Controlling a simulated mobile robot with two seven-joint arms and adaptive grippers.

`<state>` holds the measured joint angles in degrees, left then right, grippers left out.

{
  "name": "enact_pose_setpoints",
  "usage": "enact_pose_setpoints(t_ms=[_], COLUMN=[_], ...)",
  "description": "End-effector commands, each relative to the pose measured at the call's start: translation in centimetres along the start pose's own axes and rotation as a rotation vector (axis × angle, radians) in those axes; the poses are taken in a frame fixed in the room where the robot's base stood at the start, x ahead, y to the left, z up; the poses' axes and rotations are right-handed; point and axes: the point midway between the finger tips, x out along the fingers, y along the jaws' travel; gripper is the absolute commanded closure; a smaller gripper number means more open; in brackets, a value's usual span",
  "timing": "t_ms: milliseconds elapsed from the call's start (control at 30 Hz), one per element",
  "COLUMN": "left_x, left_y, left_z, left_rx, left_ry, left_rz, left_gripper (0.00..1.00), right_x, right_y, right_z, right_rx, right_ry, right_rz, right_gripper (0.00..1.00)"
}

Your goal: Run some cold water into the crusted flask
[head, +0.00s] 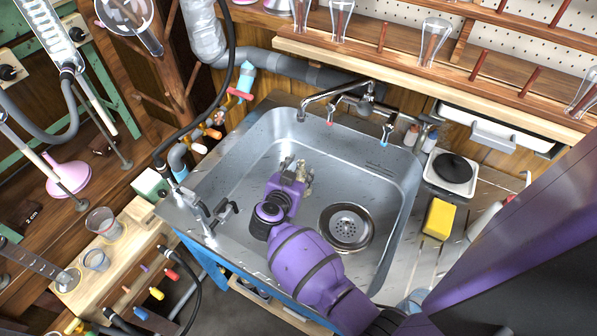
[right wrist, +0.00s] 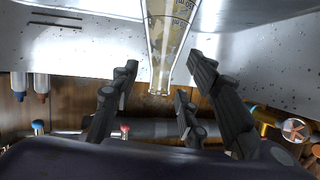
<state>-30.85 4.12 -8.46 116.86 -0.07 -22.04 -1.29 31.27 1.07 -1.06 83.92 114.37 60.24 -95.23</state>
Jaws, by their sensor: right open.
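The crusted flask is partly hidden in the head view, where a tan, stained piece of it (head: 307,176) shows beside my right gripper (head: 291,166) inside the sink. In the right wrist view the clear flask (right wrist: 167,45) has yellowish-brown crust and its narrow neck points down the picture. The neck lies between the spread fingers of my right gripper (right wrist: 161,66), with gaps on both sides. The tap (head: 327,96) stands at the back of the sink, with a blue-marked handle (head: 386,133) on its right and a red-marked one (head: 329,121) on its left. I see no running water.
The steel sink (head: 232,160) has a round drain (head: 346,227) right of my arm. A yellow sponge (head: 439,218) and a hot plate (head: 452,172) are on the right counter. Metal fittings (head: 212,212) stand on the left rim. A shelf (head: 420,80) with glassware overhangs behind.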

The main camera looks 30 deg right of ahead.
Motion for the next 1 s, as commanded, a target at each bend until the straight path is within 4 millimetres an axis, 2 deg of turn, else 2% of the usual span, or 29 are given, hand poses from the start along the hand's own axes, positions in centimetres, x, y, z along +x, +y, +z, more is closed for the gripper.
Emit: enact_pose_setpoints(t_ms=[167, 400, 600, 1000], left_x=[0.1, 0.1, 0.0, 0.0], left_y=[0.0, 0.0, 0.0, 0.0], left_z=[-0.3, -0.2, -0.1, -0.1], left_rx=[0.0, 0.0, 0.0, 0.0], left_ry=[0.006, 0.003, 0.002, 0.002], left_rz=[0.001, 0.001, 0.001, 0.001], left_gripper=[0.6, 0.6, 0.6, 0.6], right_x=[-0.6, -4.5, -7.0, -7.5], right_y=[-0.1, 0.0, 0.0, 0.0], right_z=[0.0, 0.1, 0.0, 0.0], right_rx=[0.0, 0.001, 0.0, 0.0], right_ry=[0.0, -0.002, 0.0, 0.0], right_rz=[-0.001, -0.001, 0.0, 0.0], right_gripper=[0.58, 0.58, 0.58, 0.58])
